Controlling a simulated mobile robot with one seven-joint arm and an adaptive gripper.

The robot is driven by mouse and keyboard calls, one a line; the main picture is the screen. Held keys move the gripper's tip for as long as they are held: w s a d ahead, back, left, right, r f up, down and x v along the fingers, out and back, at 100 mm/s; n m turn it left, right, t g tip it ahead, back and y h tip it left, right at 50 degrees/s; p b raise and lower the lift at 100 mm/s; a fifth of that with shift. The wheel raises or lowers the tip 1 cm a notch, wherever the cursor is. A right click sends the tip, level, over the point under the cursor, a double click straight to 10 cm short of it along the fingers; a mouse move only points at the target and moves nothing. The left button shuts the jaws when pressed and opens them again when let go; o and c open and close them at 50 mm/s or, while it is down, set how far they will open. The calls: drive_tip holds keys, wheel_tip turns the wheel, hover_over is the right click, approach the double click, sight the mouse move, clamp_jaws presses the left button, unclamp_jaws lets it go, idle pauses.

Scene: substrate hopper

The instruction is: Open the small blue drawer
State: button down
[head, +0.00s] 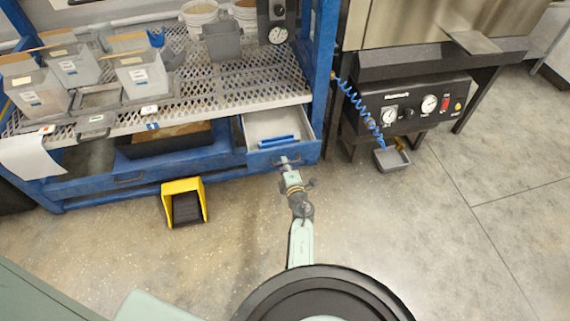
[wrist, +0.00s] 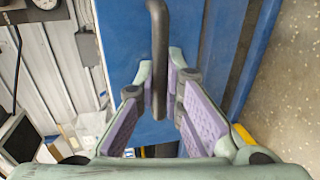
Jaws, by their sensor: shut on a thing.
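The small blue drawer (head: 284,153) is at the right end of the blue bench, under the perforated shelf. It stands pulled out, and its pale inside shows from above with a blue bar-shaped item (head: 275,142) in it. My gripper (head: 287,166) is at the drawer's front. In the wrist view the drawer's dark handle (wrist: 158,55) runs between the two purple-padded fingers of my gripper (wrist: 160,85), which are shut on it. The blue drawer front (wrist: 190,50) lies behind the handle. The gripper partly hides the handle in the head view.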

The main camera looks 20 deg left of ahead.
drive_tip(key=v, duration=0.3)
drive_tip(key=f+p+v, duration=0.1)
drive_tip(key=shift+s+d+r, duration=0.1)
drive_tip(key=shift+s+d, duration=0.15)
drive_tip(key=shift+s, duration=0.2)
drive_tip(key=c, duration=1.7)
unclamp_jaws()
drive_tip(key=v, duration=0.7)
drive_tip(key=shift+s+d+r, duration=0.1)
drive_tip(key=shift+s+d, duration=0.05)
